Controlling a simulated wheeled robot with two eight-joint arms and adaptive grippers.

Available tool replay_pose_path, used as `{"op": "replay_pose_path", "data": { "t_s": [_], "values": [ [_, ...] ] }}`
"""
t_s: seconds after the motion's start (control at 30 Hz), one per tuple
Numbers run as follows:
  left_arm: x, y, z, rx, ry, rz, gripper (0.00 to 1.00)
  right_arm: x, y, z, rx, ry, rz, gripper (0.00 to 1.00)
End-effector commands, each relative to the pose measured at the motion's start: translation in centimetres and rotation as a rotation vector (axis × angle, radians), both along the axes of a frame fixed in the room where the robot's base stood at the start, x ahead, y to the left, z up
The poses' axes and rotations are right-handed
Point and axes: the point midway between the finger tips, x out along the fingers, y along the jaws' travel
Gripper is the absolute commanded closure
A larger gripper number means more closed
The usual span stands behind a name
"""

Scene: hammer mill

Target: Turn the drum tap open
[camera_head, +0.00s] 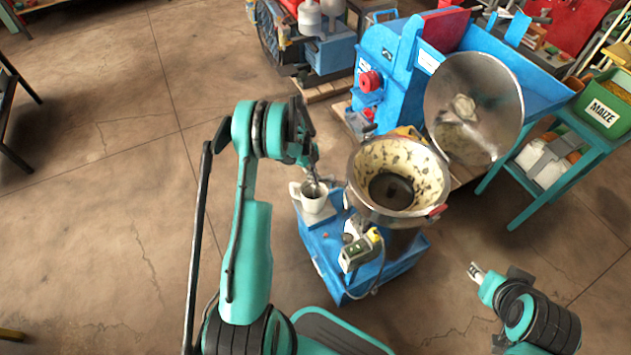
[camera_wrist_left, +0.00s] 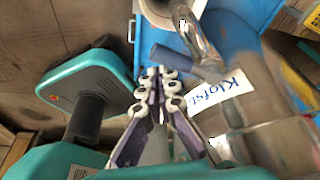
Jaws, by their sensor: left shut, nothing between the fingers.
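The metal drum (camera_head: 432,166) stands on the blue stand, open at the top with a speckled inside. In the left wrist view its shiny wall (camera_wrist_left: 285,140) carries a white label reading "Klofst". Beside the label a tap with a blue handle (camera_wrist_left: 178,58) and a curved metal spout (camera_wrist_left: 205,42) sticks out. My left gripper (camera_head: 316,182) is shut and empty, above a white mug left of the drum. In the wrist view its fingertips (camera_wrist_left: 158,76) are close to the blue handle; I cannot tell whether they touch. The head view hides the tap. My right gripper (camera_head: 476,271) hangs apart at lower right; its opening is unclear.
A white mug (camera_head: 312,203) stands on the blue stand (camera_head: 325,250), by a small boxed device (camera_head: 354,254). A teal table (camera_head: 560,180) holds a green maize bin (camera_head: 604,106). The left floor is clear.

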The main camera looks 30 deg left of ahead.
Motion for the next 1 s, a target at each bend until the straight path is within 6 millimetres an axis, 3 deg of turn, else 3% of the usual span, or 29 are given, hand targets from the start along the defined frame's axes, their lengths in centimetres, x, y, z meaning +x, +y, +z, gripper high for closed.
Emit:
{"op": "replay_pose_path", "data": {
  "t_s": [0.5,1.0],
  "values": [
    [1.9,1.9,0.0,0.000,-0.001,0.004,1.00,0.0,0.0,0.0,0.000,0.000,0.000,0.60],
    [3.0,2.5,0.0,0.002,-0.005,0.007,1.00,0.0,0.0,0.0,0.000,0.000,0.000,0.60]
  ]
}}
